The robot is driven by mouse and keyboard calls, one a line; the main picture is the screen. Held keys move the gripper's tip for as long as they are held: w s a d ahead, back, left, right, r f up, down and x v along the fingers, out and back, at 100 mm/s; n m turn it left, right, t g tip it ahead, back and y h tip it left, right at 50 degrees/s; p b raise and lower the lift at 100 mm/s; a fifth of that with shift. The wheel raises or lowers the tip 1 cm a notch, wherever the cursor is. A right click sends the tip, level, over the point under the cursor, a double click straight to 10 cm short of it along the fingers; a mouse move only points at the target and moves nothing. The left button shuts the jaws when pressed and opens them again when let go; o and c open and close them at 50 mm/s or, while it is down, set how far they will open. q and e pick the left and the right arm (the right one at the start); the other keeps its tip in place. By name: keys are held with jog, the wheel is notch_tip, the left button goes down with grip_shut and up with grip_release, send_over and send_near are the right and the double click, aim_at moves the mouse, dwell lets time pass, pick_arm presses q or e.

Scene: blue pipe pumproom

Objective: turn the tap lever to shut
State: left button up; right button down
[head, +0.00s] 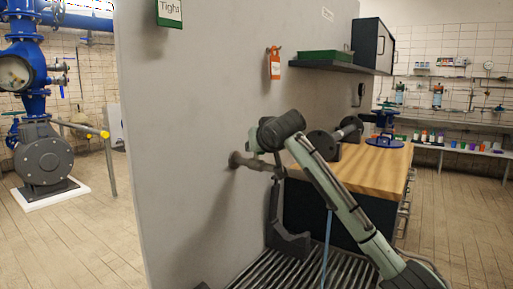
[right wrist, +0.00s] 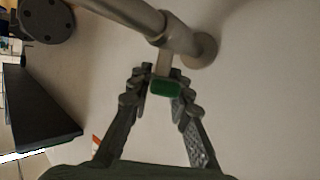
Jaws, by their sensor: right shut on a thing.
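The tap (head: 238,160) is a dull metal pipe that comes out of the grey wall, left of the workbench. In the right wrist view the tap pipe (right wrist: 178,34) runs from a round wall flange toward the upper left. The tap lever (right wrist: 165,87) sticks out from the pipe and ends in a green tip. My right gripper (right wrist: 161,85) is shut on the lever, one finger on each side of the green tip. In the head view my right arm reaches up from the lower right, and its wrist partly hides the tap; the lever cannot be made out there. My left gripper is not in view.
A wooden-topped workbench (head: 365,165) stands right of the tap, with a blue valve (head: 384,127) on it. A slatted floor grate (head: 300,264) lies below the tap. A shelf (head: 340,67) with a green tray hangs on the wall above. The floor at left is open.

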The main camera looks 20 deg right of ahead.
jog(key=m+g+h, duration=0.1)
jog(key=m+h, duration=0.1)
jog(key=h, duration=0.1)
jog(key=m+g+h, duration=0.1)
jog(key=m+h, duration=0.2)
jog(key=shift+a+f+m, duration=0.1)
jog(key=shift+a+m, duration=0.05)
jog(key=shift+m, duration=0.15)
jog(key=shift+m+g+h, duration=1.8)
jog(key=shift+m+h, duration=0.1)
jog(key=shift+m, duration=0.2)
jog(key=shift+d+f, duration=0.1)
jog(key=shift+d, duration=0.1)
jog(key=c, duration=1.4)
grip_release()
jog(key=shift+s+a+r, duration=0.2)
jog(key=shift+a+r, duration=0.1)
jog(key=v, duration=1.1)
